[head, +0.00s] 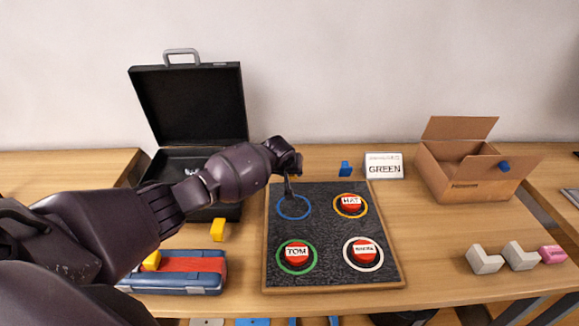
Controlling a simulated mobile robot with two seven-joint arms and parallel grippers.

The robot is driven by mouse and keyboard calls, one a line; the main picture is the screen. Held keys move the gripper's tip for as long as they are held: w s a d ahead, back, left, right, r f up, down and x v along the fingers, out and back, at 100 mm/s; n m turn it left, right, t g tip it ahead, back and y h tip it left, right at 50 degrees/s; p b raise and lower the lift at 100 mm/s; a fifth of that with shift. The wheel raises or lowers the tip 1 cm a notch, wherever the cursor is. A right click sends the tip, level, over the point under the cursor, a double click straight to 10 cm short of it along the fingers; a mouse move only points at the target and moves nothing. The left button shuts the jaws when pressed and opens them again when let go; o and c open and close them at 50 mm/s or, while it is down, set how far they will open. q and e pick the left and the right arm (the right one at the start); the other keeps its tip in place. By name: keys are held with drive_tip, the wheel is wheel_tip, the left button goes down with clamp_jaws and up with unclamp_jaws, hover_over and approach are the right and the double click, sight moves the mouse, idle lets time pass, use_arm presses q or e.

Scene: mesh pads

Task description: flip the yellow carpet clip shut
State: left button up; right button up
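A blue case (190,283) with a red top (192,264) lies at the table's front left. One yellow piece (151,261) sits at its left part, partly hidden by my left arm. A second yellow piece (218,229) stands upright behind the case's right end; I cannot tell whether it is attached. Which one is the carpet clip is not clear. My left gripper (289,192) points down over the blue ring (294,208) on the dark pad board (330,228), well to the right of both yellow pieces. Its fingers are too small to read. My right gripper is not in view.
The board carries red buttons (297,253) in coloured rings. An open black briefcase (190,105) stands behind my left arm. Grey blocks (484,260) lie at right.

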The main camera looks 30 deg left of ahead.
use_arm(q)
drive_tip(key=shift+s+f, duration=0.1)
idle(0.3)
drive_tip(key=o, duration=0.6)
drive_tip(key=shift+c, duration=0.2)
